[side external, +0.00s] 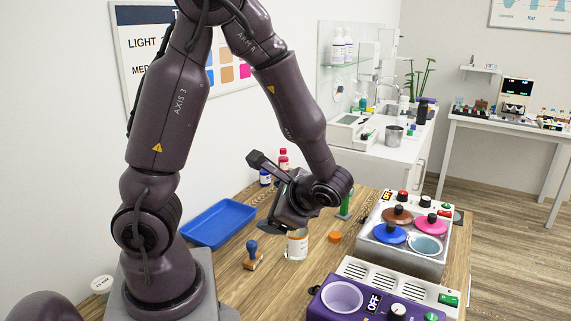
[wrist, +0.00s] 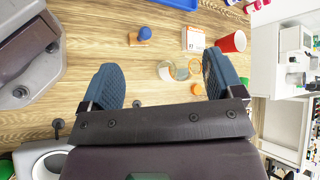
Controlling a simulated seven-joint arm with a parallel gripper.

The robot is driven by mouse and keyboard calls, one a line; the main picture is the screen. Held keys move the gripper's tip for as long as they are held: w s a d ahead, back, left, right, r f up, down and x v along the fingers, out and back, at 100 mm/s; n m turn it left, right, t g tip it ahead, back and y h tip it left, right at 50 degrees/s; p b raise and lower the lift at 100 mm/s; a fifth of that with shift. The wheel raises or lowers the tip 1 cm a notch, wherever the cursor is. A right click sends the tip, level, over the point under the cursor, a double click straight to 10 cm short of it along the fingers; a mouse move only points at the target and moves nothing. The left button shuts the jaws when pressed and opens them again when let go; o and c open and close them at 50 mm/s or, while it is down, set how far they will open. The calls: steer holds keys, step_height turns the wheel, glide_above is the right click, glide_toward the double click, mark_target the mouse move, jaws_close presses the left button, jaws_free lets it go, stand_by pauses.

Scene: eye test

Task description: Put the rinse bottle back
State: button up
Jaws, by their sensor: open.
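No bottle in view can be told for sure to be the rinse bottle. Small bottles with red tops (side external: 283,158) and a blue-and-white bottle (side external: 265,178) stand at the table's back, partly behind my arm. White bottles (side external: 340,46) stand on a shelf at the far wall. The jar (wrist: 176,71) also shows beside the right finger in the wrist view.
A blue tray (side external: 190,243) and a blue-handled stamp (side external: 252,258) are left of the jar. An orange cap (side external: 335,237) is to its right. A pot warmer (side external: 430,262) and a purple heater (side external: 338,315) fill the right side.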

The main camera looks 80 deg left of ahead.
steer(key=s+d+r+n+t+h, duration=0.1)
steer(key=d+r+n+t+h, duration=0.3)
steer(key=d+r+t+h, duration=0.5)
step_height(320, 180, up, 5)
steer(key=shift+s+d+f+n+t+h, duration=0.15)
steer(key=shift+d+n+t+h, duration=0.25)
steer(key=shift+d, duration=0.8)
